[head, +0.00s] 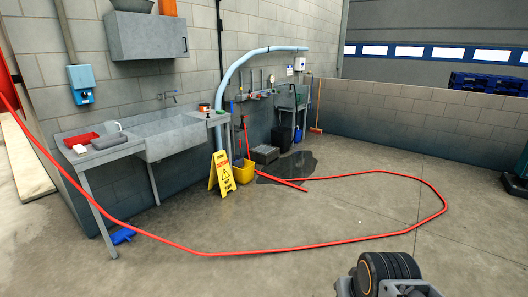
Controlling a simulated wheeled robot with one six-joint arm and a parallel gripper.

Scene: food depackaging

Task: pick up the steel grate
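I cannot make out a steel grate for certain in the head view. A dark grey, low boxy object (265,154) sits on the floor by the wall, behind the yellow bucket; it is too small to tell what it is. Part of my own arm, black and grey, shows at the bottom right. My gripper's fingers are not in view.
A red hose (300,247) loops across the floor. A yellow warning sign (221,174) and yellow bucket (243,172) stand right of the steel sink table (172,140). A dark wet patch (290,168) lies near the wall. The centre-right floor is open up to a low block wall (420,115).

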